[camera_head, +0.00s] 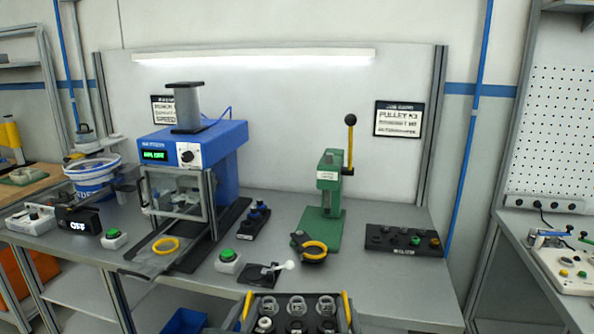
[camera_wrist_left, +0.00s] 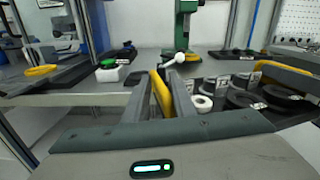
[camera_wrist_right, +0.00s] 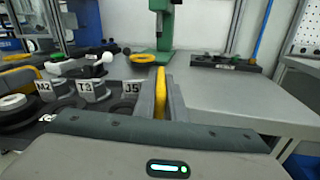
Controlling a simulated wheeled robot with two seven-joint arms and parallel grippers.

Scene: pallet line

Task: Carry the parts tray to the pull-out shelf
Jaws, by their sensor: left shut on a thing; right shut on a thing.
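The parts tray (camera_head: 284,296) is dark with yellow handles at both ends, at the bottom of the head view. My left gripper (camera_wrist_left: 161,92) is shut on the tray's left yellow handle (camera_head: 247,304). My right gripper (camera_wrist_right: 162,92) is shut on its right yellow handle (camera_head: 346,306). The tray is in front of the bench's front edge. Its underside is hidden, and I cannot make out a pull-out shelf with certainty.
The grey bench (camera_head: 385,285) carries a blue press (camera_head: 215,160), a green hand press (camera_head: 322,205), a green button box (camera_head: 228,260) and a dark block of knobs (camera_head: 403,240). A blue bin (camera_head: 185,321) sits below the bench. The bench's front right is clear.

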